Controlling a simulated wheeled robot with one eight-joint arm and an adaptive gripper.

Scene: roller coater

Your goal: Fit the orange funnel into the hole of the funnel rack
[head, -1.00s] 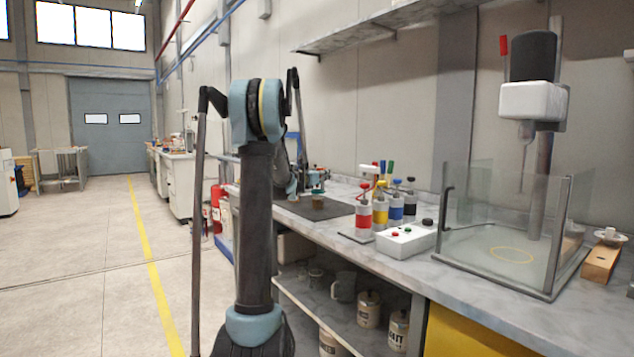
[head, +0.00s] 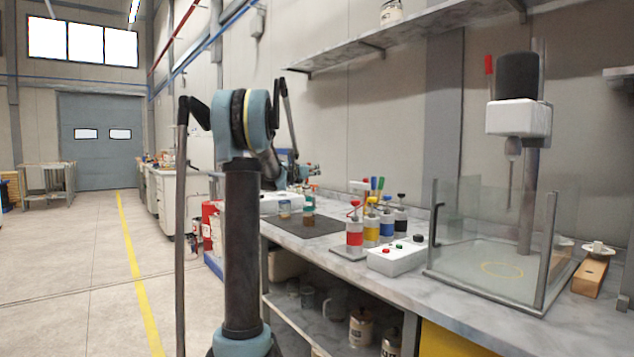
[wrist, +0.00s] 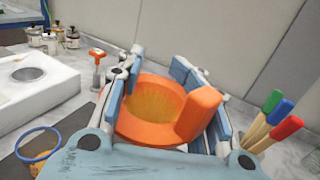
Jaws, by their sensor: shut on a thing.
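The orange funnel (wrist: 150,105) fills the middle of the wrist view, its wide mouth facing the camera and its thick tab pointing up and right. My gripper (wrist: 160,100) is shut on it, with blue finger pads on both sides. In the head view my gripper (head: 302,172) is small and partly hidden behind my arm, above the bench; the funnel cannot be made out there. A wooden block (head: 587,283) with a white piece on it stands at the far right of the bench. It may be the funnel rack, but I cannot tell; no hole is clear.
Red, yellow, blue and black bottles (head: 372,228) and a white button box (head: 397,258) stand mid-bench. A glass-walled stirrer station (head: 495,262) is beside them. A shelf (head: 400,40) overhangs. Brush handles (wrist: 272,122) are close right of my gripper in the wrist view.

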